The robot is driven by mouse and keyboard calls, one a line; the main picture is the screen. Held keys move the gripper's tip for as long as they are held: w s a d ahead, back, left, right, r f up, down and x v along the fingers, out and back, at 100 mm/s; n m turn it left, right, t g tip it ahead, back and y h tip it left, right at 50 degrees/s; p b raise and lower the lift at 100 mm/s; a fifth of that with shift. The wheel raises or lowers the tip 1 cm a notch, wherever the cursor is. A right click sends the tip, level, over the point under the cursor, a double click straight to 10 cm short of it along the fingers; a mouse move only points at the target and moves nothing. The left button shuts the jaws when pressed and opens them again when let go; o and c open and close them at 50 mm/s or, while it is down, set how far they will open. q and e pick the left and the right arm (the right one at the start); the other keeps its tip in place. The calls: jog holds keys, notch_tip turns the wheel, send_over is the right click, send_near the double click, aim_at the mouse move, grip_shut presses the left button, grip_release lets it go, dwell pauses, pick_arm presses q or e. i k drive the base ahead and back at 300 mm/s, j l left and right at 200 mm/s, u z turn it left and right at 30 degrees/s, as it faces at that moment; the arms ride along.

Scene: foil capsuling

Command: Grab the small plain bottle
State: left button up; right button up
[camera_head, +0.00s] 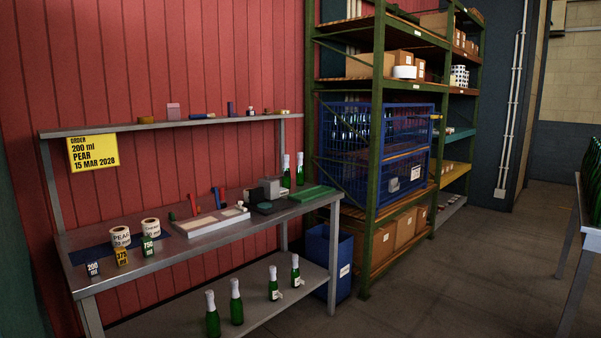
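Several green bottles with white tops stand upright in a row on the lower shelf of the metal workbench. The front-left bottle (212,319) and the bottle beside it (236,306) show no label. The third bottle (273,287) and fourth bottle (295,272) carry small white labels or tags. Two more green bottles with white tops, one at the left (286,177) and one at the right (300,174), stand at the far right end of the bench top; labels on them are too small to tell. Neither of my grippers is in view.
The workbench (185,258) holds label rolls (121,237), size blocks (93,269) and a white tray (205,224). A yellow sign (93,151) reads 200 ml PEAR. A blue bin (318,265) and green rack (372,180) stand right. The floor (450,285) is clear.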

aim_at(299, 170)
jog(key=i+j+z, duration=0.2)
jog(key=i, duration=1.15)
jog(key=i+l, duration=0.05)
jog(key=l, duration=0.05)
